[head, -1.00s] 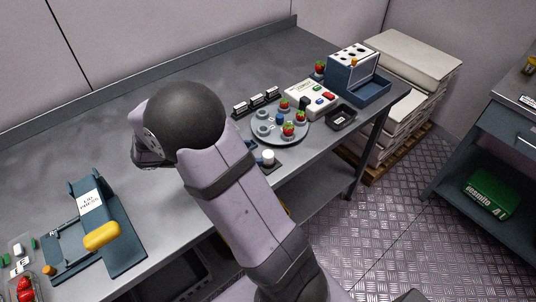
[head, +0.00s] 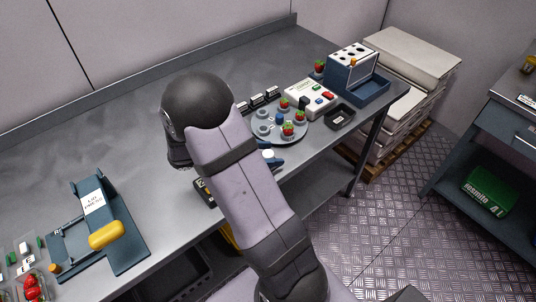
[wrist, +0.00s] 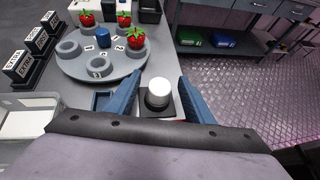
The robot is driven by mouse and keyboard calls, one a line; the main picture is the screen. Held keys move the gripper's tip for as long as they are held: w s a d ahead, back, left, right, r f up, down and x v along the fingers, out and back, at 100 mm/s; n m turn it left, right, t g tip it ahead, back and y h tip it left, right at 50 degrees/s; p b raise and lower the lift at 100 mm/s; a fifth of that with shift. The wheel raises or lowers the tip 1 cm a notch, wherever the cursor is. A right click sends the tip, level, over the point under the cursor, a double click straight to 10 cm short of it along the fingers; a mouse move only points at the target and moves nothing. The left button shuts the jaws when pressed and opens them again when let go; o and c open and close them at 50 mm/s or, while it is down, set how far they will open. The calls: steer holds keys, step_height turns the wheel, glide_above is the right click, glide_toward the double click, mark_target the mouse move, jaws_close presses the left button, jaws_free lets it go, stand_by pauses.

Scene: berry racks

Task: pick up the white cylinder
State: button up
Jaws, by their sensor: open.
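The white cylinder (wrist: 158,90) stands upright on a small dark square base in the wrist view. My gripper (wrist: 158,92) is open, with one blue finger on each side of the cylinder. The cylinder lies between the fingers in the picture, with a gap to each; whether they are level with it I cannot tell. In the head view the white top of the cylinder (head: 268,154) shows near the table's front edge, next to a blue finger. My arm hides much of that area there.
A round grey tray (wrist: 84,71) with ring holders, strawberries and a blue piece is just beyond the cylinder. Labelled black blocks (wrist: 18,68) stand at the left. A lid press (head: 128,253) is on the left of the table. The table's front edge is close by.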

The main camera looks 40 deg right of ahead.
steer(key=shift+c, duration=0.6)
steer(key=c, duration=1)
